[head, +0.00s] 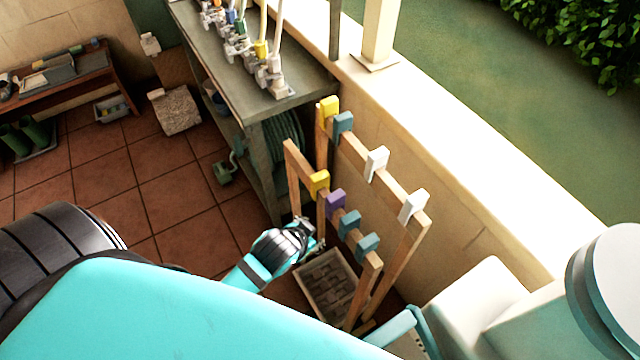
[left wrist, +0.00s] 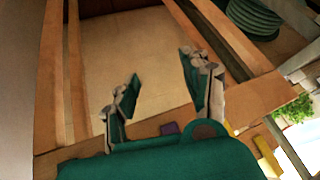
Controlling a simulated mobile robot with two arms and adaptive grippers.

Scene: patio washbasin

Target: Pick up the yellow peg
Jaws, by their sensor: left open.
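Two yellow pegs show on the wooden rack (head: 390,188) in the head view. One yellow peg (head: 319,182) sits on the lower front rail, and another yellow peg (head: 328,110) sits at the far end of the higher back rail. My left gripper (head: 310,236) is low beside the front rail, below and apart from the front yellow peg. In the left wrist view my left gripper (left wrist: 160,75) is open with nothing between its fingers. A yellow peg (left wrist: 267,156) shows at the lower right there, outside the jaws; I cannot tell which one. My right gripper is not in view.
A purple peg (head: 335,202) is next to the front yellow peg, with teal pegs (head: 349,223) further along. White pegs (head: 376,162) are on the back rail. A tray (head: 325,280) lies beneath the rack. A workbench (head: 265,100) and a low wall (head: 460,160) stand close by.

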